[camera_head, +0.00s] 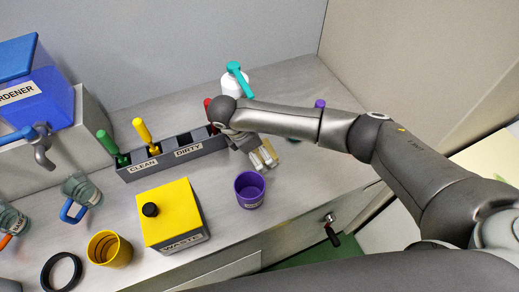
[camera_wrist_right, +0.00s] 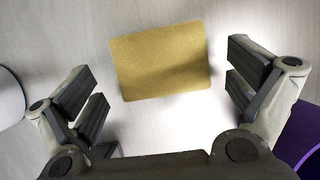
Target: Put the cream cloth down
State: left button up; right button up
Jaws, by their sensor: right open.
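The cream cloth (camera_wrist_right: 162,60) shows in the right wrist view as a flat tan-yellow rectangle with a woven texture, apparently lying on the pale counter. My right gripper (camera_wrist_right: 167,100) is open, its two fingers apart on either side of the cloth and touching neither edge in the picture. In the head view my right gripper (camera_head: 264,157) is low over the counter, between the dark rack and the purple cup. My left gripper is not in view.
A purple cup (camera_head: 250,189) stands close to my right gripper. The CLEAN/DIRTY rack (camera_head: 172,158) holds colored-handled tools. A yellow WASTE box (camera_head: 172,213), a yellow cup (camera_head: 108,249) and a black ring (camera_head: 62,272) are nearby. A white container (camera_head: 235,84) stands behind.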

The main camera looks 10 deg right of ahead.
jog(key=v, duration=1.1)
jog(key=shift+r+b, duration=0.3)
jog(key=shift+r, duration=0.05)
jog(key=shift+s+a, duration=0.1)
